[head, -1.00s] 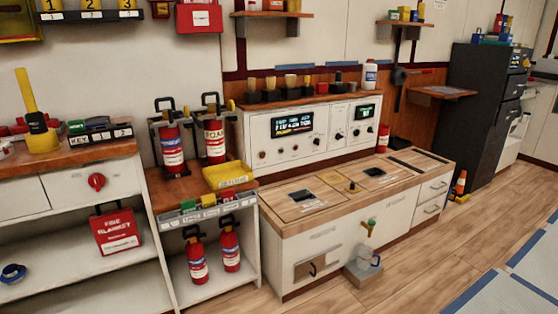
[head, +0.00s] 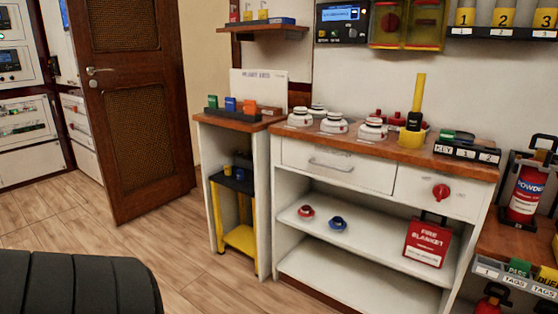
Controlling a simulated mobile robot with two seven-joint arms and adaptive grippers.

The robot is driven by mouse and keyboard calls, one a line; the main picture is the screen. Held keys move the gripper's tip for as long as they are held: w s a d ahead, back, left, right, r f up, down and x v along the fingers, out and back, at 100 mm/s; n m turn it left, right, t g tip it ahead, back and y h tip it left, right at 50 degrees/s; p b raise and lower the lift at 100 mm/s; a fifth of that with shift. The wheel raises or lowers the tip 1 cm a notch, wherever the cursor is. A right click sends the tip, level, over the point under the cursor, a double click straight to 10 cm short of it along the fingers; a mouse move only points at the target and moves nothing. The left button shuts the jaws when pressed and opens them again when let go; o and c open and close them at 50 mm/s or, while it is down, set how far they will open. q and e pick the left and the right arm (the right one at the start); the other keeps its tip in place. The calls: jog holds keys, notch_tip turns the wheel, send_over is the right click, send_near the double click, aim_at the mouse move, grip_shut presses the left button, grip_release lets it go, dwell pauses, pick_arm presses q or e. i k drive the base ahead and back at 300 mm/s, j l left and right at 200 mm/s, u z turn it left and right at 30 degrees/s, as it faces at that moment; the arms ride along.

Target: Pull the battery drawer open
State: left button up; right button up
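A white cabinet with a wooden top (head: 395,150) stands right of centre in the head view. Its left drawer (head: 335,178) has a metal bar handle (head: 331,164) and looks closed. I cannot read a battery label on either. Neither of my grippers is in view.
A black ribbed rounded shape (head: 75,285) fills the lower left; I cannot tell what it is. A brown door (head: 125,180) stands open at left. A yellow step stool (head: 240,238) sits under the narrow side table. Wooden floor (head: 170,258) lies clear in front.

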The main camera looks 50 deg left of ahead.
aim_at(364, 170)
jog(key=u, duration=1.35)
